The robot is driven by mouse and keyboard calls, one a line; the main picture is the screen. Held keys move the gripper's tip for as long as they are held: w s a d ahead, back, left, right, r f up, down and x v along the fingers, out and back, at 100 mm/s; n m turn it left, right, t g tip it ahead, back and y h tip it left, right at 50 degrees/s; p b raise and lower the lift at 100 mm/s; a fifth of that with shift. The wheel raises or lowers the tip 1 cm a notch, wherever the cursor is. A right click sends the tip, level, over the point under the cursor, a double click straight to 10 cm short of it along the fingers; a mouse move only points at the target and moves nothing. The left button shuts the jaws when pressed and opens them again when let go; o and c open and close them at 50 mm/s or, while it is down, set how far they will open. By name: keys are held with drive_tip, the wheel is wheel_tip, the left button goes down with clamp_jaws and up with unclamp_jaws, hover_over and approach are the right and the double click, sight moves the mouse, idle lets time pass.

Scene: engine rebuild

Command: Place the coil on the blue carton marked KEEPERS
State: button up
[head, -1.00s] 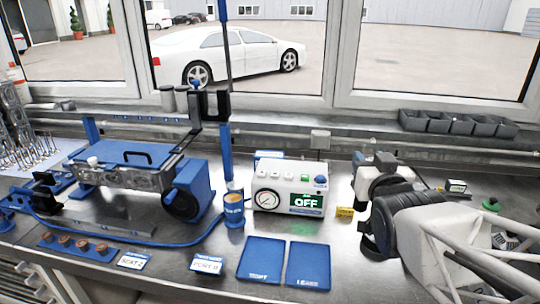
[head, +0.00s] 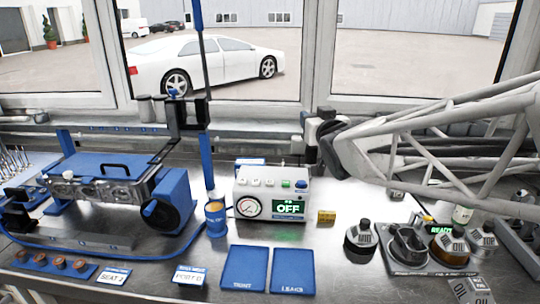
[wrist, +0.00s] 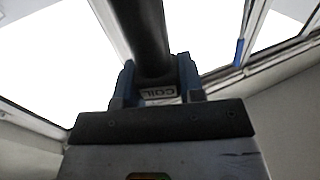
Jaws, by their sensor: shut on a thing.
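The coil (wrist: 149,40) is a dark cylinder with a pale COIL label, seen in the wrist view. My gripper (wrist: 157,88) is shut on it, with a blue-grey finger on each side. The coil's far end runs out of the top of the wrist view. In the head view my arm reaches in from the right, and its end is by the window sill, right of the gauge box; the coil is hard to make out there. I cannot read KEEPERS on anything. A blue-topped box (head: 250,161) shows partly behind the gauge box, its marking hidden.
The gauge box (head: 271,193) reads OFF. Beside it are a blue cup (head: 215,217) and a small yellow block (head: 326,216). Two blue trays (head: 245,269) lie in front. A grey stand (head: 425,266) with dark-capped containers is at right. The engine fixture (head: 120,200) fills the left.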

drive_tip(key=w+a+n+g+y, duration=0.1)
drive_tip(key=w+a+y, duration=0.1)
drive_tip(key=w+a, duration=0.5)
drive_tip(key=w+a+n+g+y, duration=0.1)
drive_tip(key=w+a, duration=0.2)
drive_tip(key=w, duration=0.7)
drive_tip(key=w+a+f+n+g+y, duration=0.1)
drive_tip(key=w+a+f, duration=0.4)
drive_tip(key=w, duration=0.3)
drive_tip(key=w+a+f+n+g+y, duration=0.1)
drive_tip(key=w+a+f, duration=0.3)
drive_tip(key=w, duration=0.5)
drive_tip(key=shift+w+a+f+n+y, duration=0.2)
drive_tip(key=shift+a+f+n+y, duration=0.25)
drive_tip(key=shift+a+y, duration=0.65)
drive_tip(key=shift+a+h, duration=0.25)
drive_tip(key=shift+h, duration=0.05)
wheel_tip(320, 180, down, 6)
drive_tip(key=shift+f, duration=0.2)
drive_tip(key=shift+f, duration=1.75)
drive_tip(key=shift+f, duration=0.2)
drive_tip(key=o, duration=1)
